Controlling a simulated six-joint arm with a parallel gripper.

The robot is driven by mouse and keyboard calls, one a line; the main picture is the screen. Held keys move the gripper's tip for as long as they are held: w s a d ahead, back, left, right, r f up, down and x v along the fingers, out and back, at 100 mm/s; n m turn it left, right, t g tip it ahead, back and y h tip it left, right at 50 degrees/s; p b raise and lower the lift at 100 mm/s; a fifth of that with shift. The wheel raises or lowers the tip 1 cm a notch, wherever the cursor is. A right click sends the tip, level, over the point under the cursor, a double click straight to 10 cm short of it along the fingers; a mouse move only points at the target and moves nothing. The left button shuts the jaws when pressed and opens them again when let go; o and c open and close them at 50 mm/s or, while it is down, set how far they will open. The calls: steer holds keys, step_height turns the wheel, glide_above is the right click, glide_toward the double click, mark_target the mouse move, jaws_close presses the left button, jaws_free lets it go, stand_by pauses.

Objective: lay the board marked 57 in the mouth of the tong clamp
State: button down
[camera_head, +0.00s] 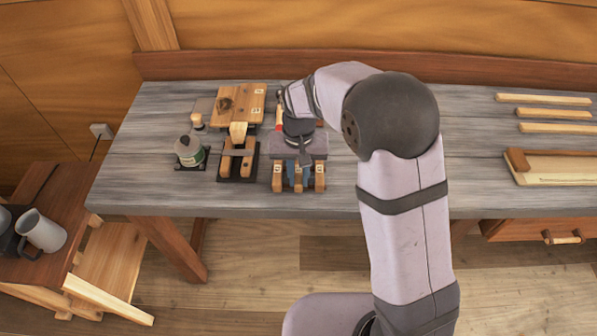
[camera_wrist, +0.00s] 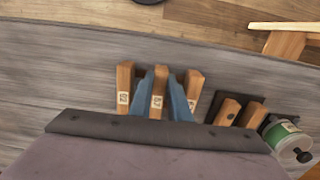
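Three upright-ended wooden boards with white number labels stand side by side. They show in the wrist view as a left board (camera_wrist: 124,90), a middle board (camera_wrist: 157,92) and a right board (camera_wrist: 191,92); the numbers are too small to read surely. My gripper (camera_wrist: 165,93) has one blue finger on each side of the middle board; I cannot tell whether they press on it. In the head view my gripper (camera_head: 298,173) is over the same boards, its grey body hiding their far part. A wooden clamp on a black base (camera_head: 237,167), apparently the tong clamp, stands just left of them.
A jar with a green label (camera_head: 190,151) stands left of the clamp. A wooden block with a dark knot (camera_head: 238,100) lies behind the clamp. Pale strips (camera_head: 543,99) and a wooden tray (camera_head: 555,178) lie at the far right. The grey bench (camera_head: 470,150) has free room right of my arm.

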mark_target(298, 179)
steer(key=shift+r, duration=0.1)
steer(key=shift+r+p, duration=2.75)
steer(key=shift+r, duration=0.2)
steer(key=shift+s+a, duration=0.15)
steer(key=shift+a, duration=0.2)
steer(key=s+a+p, duration=0.1)
steer(key=a+p, duration=0.2)
steer(key=a, duration=1.3)
steer(key=shift+a+r+p, duration=0.3)
steer(key=shift+r+p, duration=0.05)
steer(key=shift+r, duration=0.1)
